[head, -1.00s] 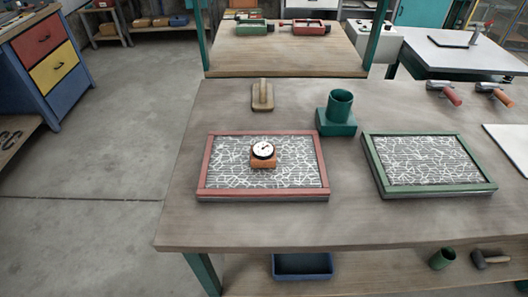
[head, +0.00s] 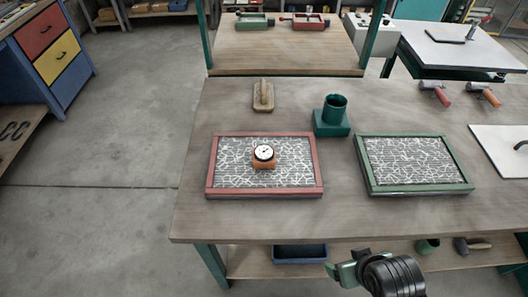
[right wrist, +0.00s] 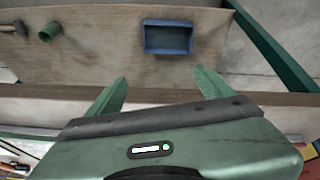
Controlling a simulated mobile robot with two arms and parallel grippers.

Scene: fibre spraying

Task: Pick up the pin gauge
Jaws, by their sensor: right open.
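The pin gauge (head: 263,156), a round white dial on an orange block, stands on the fibre mat inside the red frame (head: 319,170) on the workbench. It is upright, near the middle of the mat. My right gripper (head: 340,271) is at the bottom of the head view, in front of the bench's near edge, well short of the gauge. In the right wrist view its two green fingers (right wrist: 160,76) are spread with nothing between them. The gauge is not in the right wrist view. My left gripper is not in view.
A green-framed mat (head: 470,168) lies to the right. A green cup on a block (head: 334,117) and a wooden float (head: 263,97) stand behind the frames. The bench's front strip is bare. A blue bin (right wrist: 168,38) sits on the lower shelf.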

